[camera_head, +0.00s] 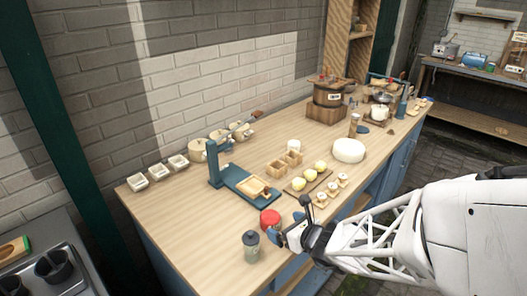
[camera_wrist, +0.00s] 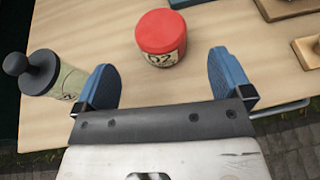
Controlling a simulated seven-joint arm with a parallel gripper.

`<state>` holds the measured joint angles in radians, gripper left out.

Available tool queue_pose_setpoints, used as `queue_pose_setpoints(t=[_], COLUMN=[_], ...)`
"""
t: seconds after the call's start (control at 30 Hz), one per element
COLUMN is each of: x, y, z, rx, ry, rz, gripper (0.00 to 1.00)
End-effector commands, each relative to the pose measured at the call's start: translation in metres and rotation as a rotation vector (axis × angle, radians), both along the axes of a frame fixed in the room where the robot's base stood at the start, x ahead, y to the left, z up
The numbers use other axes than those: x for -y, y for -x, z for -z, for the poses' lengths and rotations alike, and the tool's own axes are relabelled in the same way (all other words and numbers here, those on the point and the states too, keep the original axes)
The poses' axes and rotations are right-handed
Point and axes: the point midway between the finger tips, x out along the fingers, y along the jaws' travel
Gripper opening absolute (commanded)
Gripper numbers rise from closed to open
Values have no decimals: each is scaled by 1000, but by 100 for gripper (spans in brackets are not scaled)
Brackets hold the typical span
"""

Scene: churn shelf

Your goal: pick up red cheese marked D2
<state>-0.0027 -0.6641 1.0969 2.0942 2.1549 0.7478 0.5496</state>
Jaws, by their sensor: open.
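The red cheese marked D2 (camera_wrist: 162,34) stands upright on the table in the wrist view. It has a red top and a pale label on its side that reads like D2. In the head view the red cheese (camera_head: 270,219) sits near the front edge of the table. My gripper (camera_wrist: 164,82) is open, with its two blue fingers spread apart. The cheese lies just beyond the fingertips, roughly centred between them, and nothing is between the fingers. In the head view my gripper (camera_head: 278,237) is close beside the cheese at the table's front edge.
A greenish bottle with a dark cap (camera_head: 251,246) stands left of the cheese; in the wrist view the bottle (camera_wrist: 62,78) is near the left finger. A teal press (camera_head: 240,182) stands behind. Free wood lies left of the press.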

Motion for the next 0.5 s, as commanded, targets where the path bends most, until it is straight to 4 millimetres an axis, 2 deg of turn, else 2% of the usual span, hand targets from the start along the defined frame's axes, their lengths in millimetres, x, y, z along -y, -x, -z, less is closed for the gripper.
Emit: queue_pose_setpoints(t=[0.23, 0.5], x=[-2, -12], y=[-2, -15], z=[1, 8], rx=[1, 1], ry=[1, 1], rz=[-3, -3], gripper=[97, 97])
